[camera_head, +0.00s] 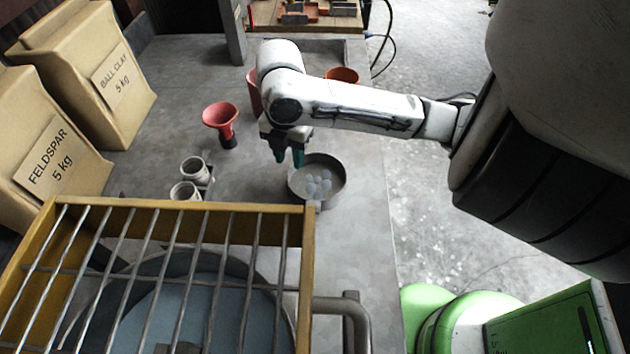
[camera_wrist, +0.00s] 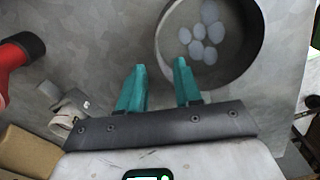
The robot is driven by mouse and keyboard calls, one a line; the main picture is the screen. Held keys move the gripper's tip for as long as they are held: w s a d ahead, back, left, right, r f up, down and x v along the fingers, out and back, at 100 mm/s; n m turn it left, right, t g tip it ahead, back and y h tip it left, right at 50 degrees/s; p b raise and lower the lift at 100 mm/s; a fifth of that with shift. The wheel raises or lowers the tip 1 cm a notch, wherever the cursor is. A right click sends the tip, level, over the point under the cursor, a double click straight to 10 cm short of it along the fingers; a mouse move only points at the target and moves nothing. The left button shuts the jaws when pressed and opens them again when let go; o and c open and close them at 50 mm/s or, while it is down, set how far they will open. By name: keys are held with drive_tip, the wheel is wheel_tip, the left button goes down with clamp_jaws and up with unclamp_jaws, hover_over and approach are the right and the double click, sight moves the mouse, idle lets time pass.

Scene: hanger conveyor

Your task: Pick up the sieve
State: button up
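The sieve looks like a round, dark-rimmed grey pan (camera_head: 338,166) standing on the grey table, with several pale round pieces inside. In the wrist view the sieve (camera_wrist: 250,68) is at the upper right, cut off by the top edge. My gripper (camera_head: 287,160) is at the sieve's left side, open and empty. In the wrist view the teal fingers of my gripper (camera_wrist: 160,65) are apart. The sieve's near-left rim appears in the gap between them, and the right finger overlaps the pan. I cannot tell whether they touch or how far above the rim they are.
A red funnel (camera_head: 220,115) and two small pale cups (camera_head: 186,191) stand left of the sieve. An orange bowl (camera_head: 342,75) is behind my arm. A yellow barred frame (camera_head: 160,206) covers a tub in front. Paper bags (camera_head: 45,150) line the left.

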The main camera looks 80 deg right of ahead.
sight(290, 169)
drive_tip(key=shift+f+p, duration=0.3)
drive_tip(key=shift+f, duration=2.35)
drive_tip(key=shift+c, duration=0.5)
clamp_jaws()
